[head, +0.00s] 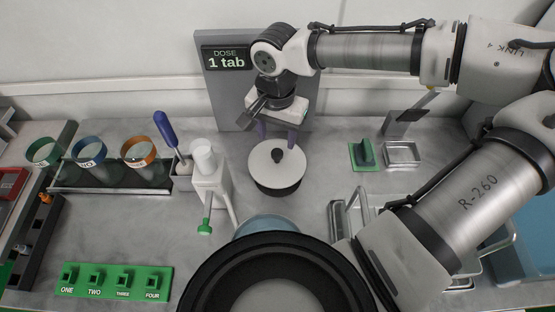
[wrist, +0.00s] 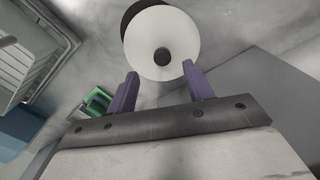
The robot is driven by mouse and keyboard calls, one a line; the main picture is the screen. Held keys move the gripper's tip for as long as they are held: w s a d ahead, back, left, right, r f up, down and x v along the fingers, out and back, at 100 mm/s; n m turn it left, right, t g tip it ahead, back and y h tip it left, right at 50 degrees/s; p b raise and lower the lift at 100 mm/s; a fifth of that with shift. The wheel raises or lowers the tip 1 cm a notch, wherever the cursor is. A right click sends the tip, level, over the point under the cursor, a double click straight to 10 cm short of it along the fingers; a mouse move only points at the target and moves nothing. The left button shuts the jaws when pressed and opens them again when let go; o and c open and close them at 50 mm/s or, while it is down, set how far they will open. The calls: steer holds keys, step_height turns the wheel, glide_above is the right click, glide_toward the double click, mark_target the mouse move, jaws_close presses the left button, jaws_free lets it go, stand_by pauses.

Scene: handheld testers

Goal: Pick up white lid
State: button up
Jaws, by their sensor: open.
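The white lid (head: 265,161) is a round white disc with a dark knob in its middle. In the head view it lies on top of a dark round pot (head: 277,190) on the counter. In the wrist view the lid (wrist: 180,50) is at the top centre, just beyond my fingertips. My gripper (head: 277,138) is open, with two purple fingers pointing down behind the lid. In the wrist view my gripper (wrist: 158,74) has a clear gap between its fingers and holds nothing. The knob lies roughly in line with that gap.
A grey panel with a dose sign (head: 228,58) stands behind my gripper. A white stand (head: 208,180) with a green knob is left of the pot. A green block (head: 362,154) and metal tray (head: 402,154) lie to the right. Wire racks (head: 350,220) stand front right.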

mark_target(277, 152)
steer(key=shift+w+f, duration=0.2)
steer(key=shift+f, duration=1.6)
steer(key=shift+w+f, duration=0.2)
steer(key=shift+f, duration=1.55)
jaws_close()
